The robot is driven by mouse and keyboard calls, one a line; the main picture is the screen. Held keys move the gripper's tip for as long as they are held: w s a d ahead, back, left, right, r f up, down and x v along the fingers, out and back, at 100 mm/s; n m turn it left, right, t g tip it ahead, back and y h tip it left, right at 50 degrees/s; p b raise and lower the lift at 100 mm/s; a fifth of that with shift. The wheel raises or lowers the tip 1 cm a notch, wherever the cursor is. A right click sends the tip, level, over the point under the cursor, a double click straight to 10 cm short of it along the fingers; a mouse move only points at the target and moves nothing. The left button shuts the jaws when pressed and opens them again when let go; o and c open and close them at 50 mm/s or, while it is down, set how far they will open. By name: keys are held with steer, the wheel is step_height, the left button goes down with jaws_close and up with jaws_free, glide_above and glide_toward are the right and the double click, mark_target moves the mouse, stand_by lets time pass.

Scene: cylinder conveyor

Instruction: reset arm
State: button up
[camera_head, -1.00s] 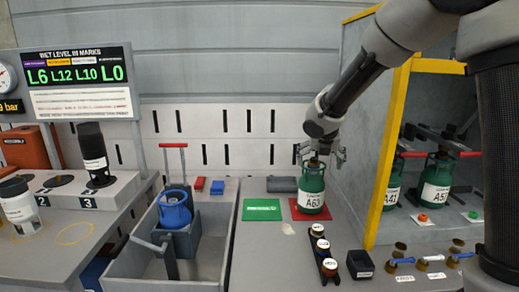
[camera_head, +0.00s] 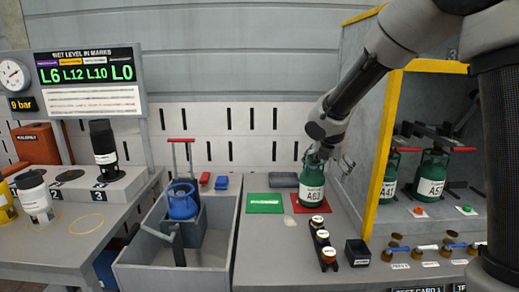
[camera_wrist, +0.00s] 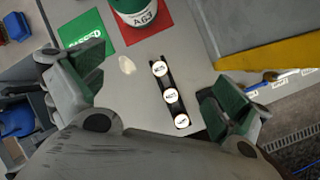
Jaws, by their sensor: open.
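My gripper (camera_wrist: 148,105) is open and empty. In the head view my gripper (camera_head: 328,160) is at the top of the green cylinder labelled A63 (camera_head: 311,185), partly in front of it. The cylinder stands upright on the red mat (camera_head: 300,204). In the wrist view the cylinder (camera_wrist: 133,14) shows at the top edge, beyond the fingers, with nothing between the jaws but bench and a small rack. Whether a finger touches the cylinder cannot be told from the head view.
A green mat (camera_head: 264,204) lies left of the red one. A black rack with several capped pieces (camera_head: 322,241) and a black box (camera_head: 357,252) stand in front. A yellow-framed cabinet (camera_head: 385,160) with green cylinders is close on the right. A blue cylinder (camera_head: 181,203) stands in a grey trough.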

steer(key=s+d+r+m, duration=0.3)
steer(key=s+d+m, duration=0.1)
steer(key=s+m, duration=0.5)
steer(key=s+d+r+m+y, duration=0.1)
steer(key=s+d+r+m, duration=0.2)
steer(key=s+m, duration=0.6)
steer(key=s+d+r+m, duration=0.3)
steer(key=s+d+m, duration=0.4)
steer(key=s, duration=0.8)
steer(key=shift+s+d+m+g, duration=0.2)
steer(key=shift+s+m+g, duration=0.1)
steer(key=shift+m, duration=1.1)
